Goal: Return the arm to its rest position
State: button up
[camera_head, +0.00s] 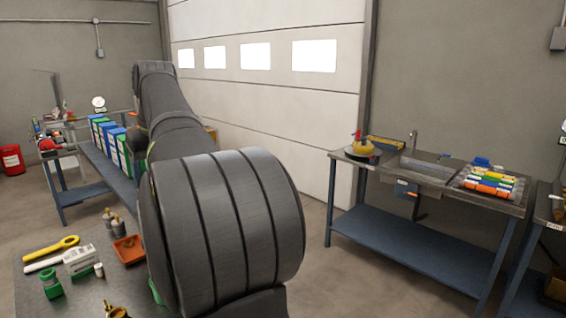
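My dark grey arm fills the middle of the head view. Its large rounded joint is in front, and its links reach back and up toward the left of the garage door. My gripper does not show; it is hidden behind my arm or outside the picture. The near workbench (60,292) lies at the lower left, partly covered by my arm.
Blue-green boxes (110,140) stand on a bench behind. A sink bench (420,172) stands right, with clear floor before it.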

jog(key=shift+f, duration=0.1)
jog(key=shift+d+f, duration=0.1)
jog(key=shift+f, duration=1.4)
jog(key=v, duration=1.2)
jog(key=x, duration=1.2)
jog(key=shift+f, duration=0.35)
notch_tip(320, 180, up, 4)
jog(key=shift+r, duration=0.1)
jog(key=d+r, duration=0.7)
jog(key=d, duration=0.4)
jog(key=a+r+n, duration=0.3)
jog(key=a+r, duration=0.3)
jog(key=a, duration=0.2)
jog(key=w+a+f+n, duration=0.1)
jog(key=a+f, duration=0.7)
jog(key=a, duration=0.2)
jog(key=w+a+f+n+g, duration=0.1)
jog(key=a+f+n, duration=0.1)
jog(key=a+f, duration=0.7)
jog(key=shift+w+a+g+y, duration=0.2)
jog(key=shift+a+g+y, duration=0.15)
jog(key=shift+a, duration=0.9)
